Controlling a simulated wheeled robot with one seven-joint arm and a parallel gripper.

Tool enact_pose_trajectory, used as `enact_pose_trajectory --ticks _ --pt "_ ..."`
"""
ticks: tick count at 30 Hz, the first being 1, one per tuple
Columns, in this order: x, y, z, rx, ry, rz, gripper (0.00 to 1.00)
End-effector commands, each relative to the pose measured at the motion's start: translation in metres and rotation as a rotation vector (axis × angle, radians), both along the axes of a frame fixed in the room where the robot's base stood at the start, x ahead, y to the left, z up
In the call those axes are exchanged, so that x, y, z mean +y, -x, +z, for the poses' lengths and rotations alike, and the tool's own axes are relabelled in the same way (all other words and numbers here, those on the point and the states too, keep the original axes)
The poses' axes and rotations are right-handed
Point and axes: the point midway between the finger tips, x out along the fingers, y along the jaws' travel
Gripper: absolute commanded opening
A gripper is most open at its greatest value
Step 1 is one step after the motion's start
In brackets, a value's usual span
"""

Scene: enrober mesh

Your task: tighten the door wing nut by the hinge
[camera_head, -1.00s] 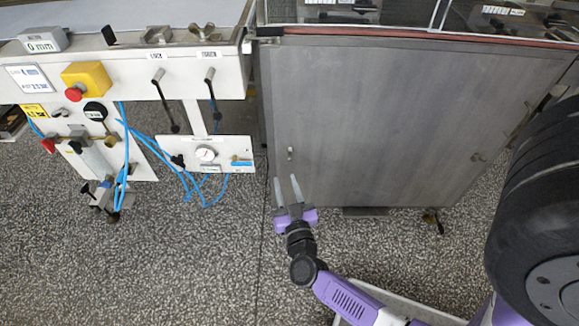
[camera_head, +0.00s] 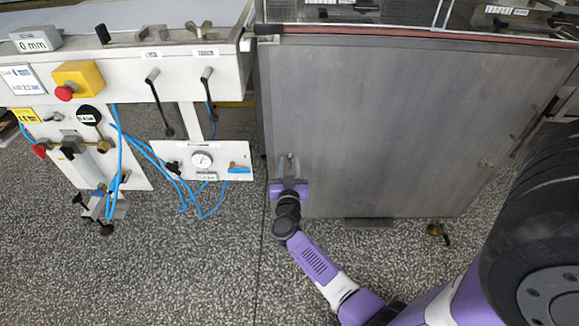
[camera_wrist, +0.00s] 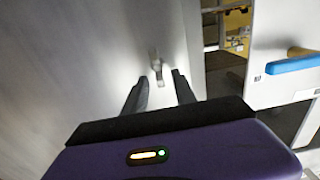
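The large grey door panel (camera_head: 400,120) fills the middle of the head view. A small metal wing nut (camera_head: 290,156) sits low near its left edge. It also shows in the wrist view (camera_wrist: 157,68), projecting from the pale door face. My gripper (camera_head: 289,164) is in front of it, pointing at the door. In the wrist view my gripper (camera_wrist: 158,82) is open, its two dark fingers apart. The wing nut appears between and just beyond the fingertips, with nothing held. Contact is not visible. I cannot make out the hinge clearly.
Left of the door stands a white control panel (camera_head: 205,173) with a gauge and blue hoses. A yellow box with a red button (camera_head: 77,79) is farther left. A black wheel (camera_head: 545,220) is at right. Speckled floor lies below.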

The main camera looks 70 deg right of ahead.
Motion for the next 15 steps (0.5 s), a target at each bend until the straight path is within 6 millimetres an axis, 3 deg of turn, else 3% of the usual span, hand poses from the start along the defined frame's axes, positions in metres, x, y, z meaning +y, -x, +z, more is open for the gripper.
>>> enact_pose_trajectory --ticks 9,14,15 --pt "-0.0028 -0.0008 0.0003 0.000 0.000 0.000 0.31" --pt "-0.0027 -0.0009 0.0004 0.000 0.000 0.000 0.00" --pt "-0.0026 -0.0008 0.0004 0.000 0.000 0.000 0.00"
